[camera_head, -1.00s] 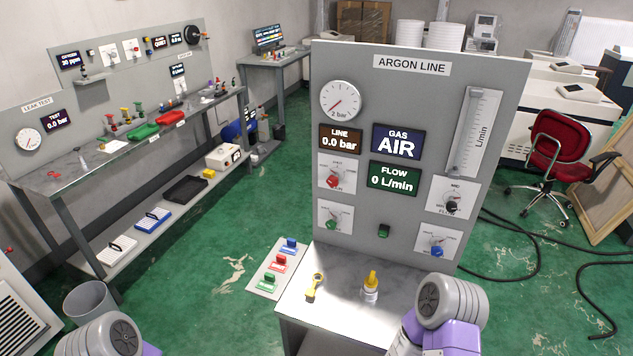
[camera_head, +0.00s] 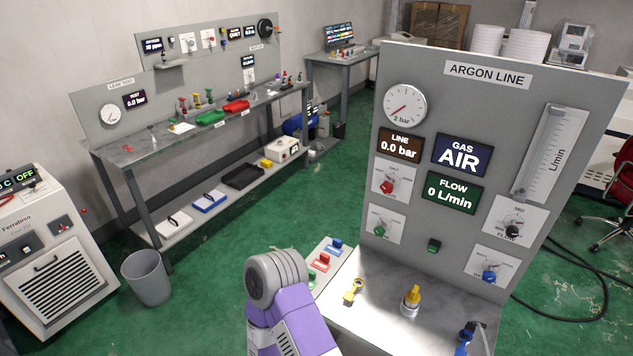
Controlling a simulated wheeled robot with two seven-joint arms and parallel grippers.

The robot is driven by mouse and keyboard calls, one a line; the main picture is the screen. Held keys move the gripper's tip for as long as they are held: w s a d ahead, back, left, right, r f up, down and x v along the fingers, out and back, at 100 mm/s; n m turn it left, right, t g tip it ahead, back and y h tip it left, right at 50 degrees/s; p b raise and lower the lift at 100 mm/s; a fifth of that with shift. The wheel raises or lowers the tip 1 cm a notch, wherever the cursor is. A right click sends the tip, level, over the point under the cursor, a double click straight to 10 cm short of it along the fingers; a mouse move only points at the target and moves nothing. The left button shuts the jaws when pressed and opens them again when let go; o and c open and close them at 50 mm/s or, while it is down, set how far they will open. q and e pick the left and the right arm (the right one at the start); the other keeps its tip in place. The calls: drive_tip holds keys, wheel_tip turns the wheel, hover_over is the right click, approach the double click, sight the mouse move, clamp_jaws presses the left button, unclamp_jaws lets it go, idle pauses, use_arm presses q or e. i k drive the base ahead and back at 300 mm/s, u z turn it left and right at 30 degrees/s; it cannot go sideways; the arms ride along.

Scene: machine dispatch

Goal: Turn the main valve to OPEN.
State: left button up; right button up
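The grey ARGON LINE panel (camera_head: 440,95) stands at the right. The labels around its knobs are too small to read surely, so I cannot tell which is the main valve. A red knob (camera_head: 388,186) is at the upper left, with a green knob (camera_head: 381,229) below it. A black knob (camera_head: 513,231) and a blue knob (camera_head: 489,277) are at the right. The line display (camera_head: 400,146) reads 0.0 bar; the flow display (camera_head: 452,192) reads 0 L/min. A purple and grey arm of mine, apparently the left, rises at bottom centre, apart from the knobs. Neither gripper shows clearly.
The bench top (camera_head: 385,315) before the panel holds a yellow tool (camera_head: 353,291) and a yellow-topped fitting (camera_head: 411,300). A small blue-and-dark item (camera_head: 466,336) is at its front. A bin (camera_head: 147,278) stands left; green floor (camera_head: 215,265) is clear between.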

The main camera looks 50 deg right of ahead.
sight(386, 187)
drive_tip(key=u, duration=0.1)
drive_tip(key=i, duration=0.6)
drive_tip(key=z, duration=2.05)
